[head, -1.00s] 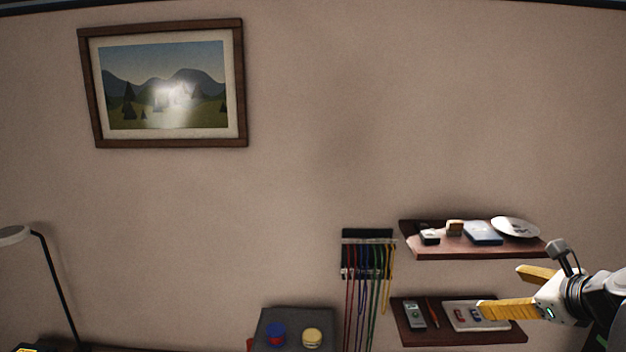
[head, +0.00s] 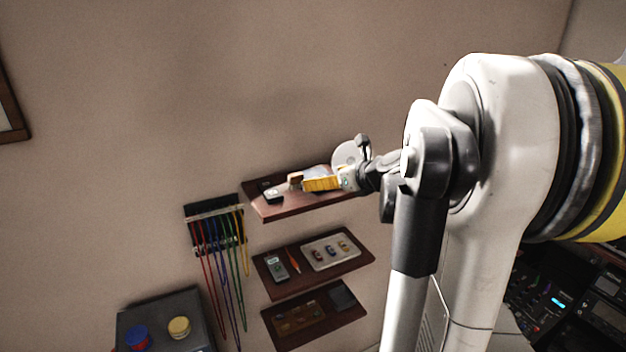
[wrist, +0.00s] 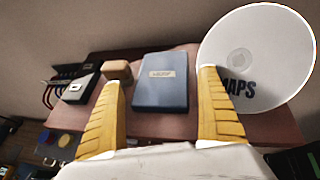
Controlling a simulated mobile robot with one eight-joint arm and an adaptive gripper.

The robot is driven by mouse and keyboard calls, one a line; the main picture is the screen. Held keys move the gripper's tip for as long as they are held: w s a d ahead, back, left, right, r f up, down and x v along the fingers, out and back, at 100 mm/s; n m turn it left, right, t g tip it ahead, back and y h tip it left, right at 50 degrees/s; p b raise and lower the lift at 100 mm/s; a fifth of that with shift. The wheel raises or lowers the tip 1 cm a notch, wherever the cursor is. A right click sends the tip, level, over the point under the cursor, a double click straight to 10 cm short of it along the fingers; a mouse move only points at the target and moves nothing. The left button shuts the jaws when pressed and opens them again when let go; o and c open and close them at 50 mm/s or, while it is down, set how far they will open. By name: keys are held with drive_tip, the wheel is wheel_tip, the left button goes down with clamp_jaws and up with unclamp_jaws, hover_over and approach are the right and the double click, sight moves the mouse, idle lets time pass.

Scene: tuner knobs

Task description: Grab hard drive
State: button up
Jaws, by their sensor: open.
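The hard drive (wrist: 161,82) is a flat blue box with a small label, lying on the top wall shelf. My gripper (wrist: 160,85) is open in the wrist view, with one yellow finger to the left of the drive and one to its right. The drive shows between and just beyond the fingers, and I see no contact. In the head view my gripper (head: 322,183) is at the top shelf, and its yellow fingers partly cover the drive.
On the top shelf (head: 285,208), a white disc marked MAPS (wrist: 258,60) is close by the right finger. A small wooden block (wrist: 118,70) and a black-and-white box (wrist: 80,86) are at left. Lower shelves, hanging cables (head: 217,255) and a grey cabinet (head: 160,308) are nearby.

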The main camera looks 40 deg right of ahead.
drive_tip(key=shift+x, duration=1.05)
drive_tip(key=c, duration=1.2)
